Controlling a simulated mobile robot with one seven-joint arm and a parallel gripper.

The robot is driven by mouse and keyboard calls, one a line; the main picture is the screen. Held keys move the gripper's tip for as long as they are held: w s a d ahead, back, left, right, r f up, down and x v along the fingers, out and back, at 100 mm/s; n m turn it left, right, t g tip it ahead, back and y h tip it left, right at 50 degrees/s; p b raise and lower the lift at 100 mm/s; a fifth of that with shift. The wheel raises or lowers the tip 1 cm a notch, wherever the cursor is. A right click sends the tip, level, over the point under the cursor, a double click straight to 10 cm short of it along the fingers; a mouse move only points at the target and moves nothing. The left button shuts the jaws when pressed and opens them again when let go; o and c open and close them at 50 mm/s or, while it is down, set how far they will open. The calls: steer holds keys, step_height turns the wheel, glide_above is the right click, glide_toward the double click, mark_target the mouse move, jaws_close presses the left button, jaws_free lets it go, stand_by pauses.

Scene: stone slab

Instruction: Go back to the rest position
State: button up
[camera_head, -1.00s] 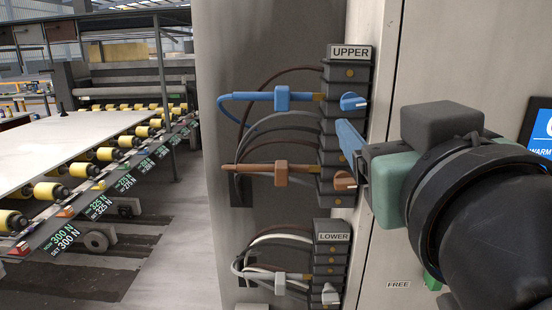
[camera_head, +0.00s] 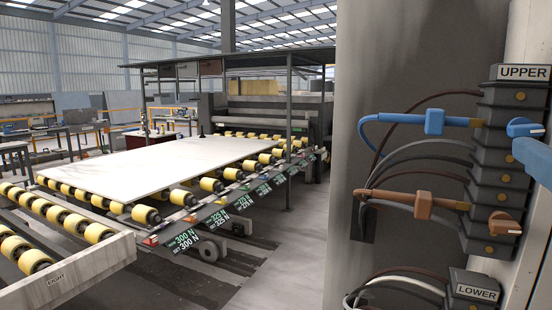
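Only a blue fingertip of my gripper (camera_head: 536,160) shows, at the right edge of the head view. It is just below the blue lever (camera_head: 523,128) on the block labelled UPPER (camera_head: 505,155). I cannot tell whether they touch. The rest of my gripper and arm is out of the frame, so its opening is hidden. The blue connector (camera_head: 434,121) and the brown connector (camera_head: 423,204) are plugged into the upper block. A brown lever (camera_head: 503,223) sits below the blue one.
A block labelled LOWER (camera_head: 474,288) is cut off at the bottom. The grey cabinet wall (camera_head: 420,50) stands on the right. A white slab (camera_head: 150,165) lies on a roller conveyor with yellow rollers (camera_head: 97,233) at the left. Bare floor (camera_head: 285,265) lies between them.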

steer(key=w+a+r+n+t+y, duration=0.25)
steer(key=w+a+t, duration=0.4)
steer(key=a, duration=0.45)
steer(key=s+a+r+n+t+y, duration=0.1)
steer(key=a+t+y, duration=0.3)
steer(key=a, duration=0.8)
steer(key=r+y, duration=0.1)
steer(key=y, duration=0.1)
steer(key=shift+s+r+n+t+y, duration=0.25)
steer(key=shift+s+n+t+y, duration=0.1)
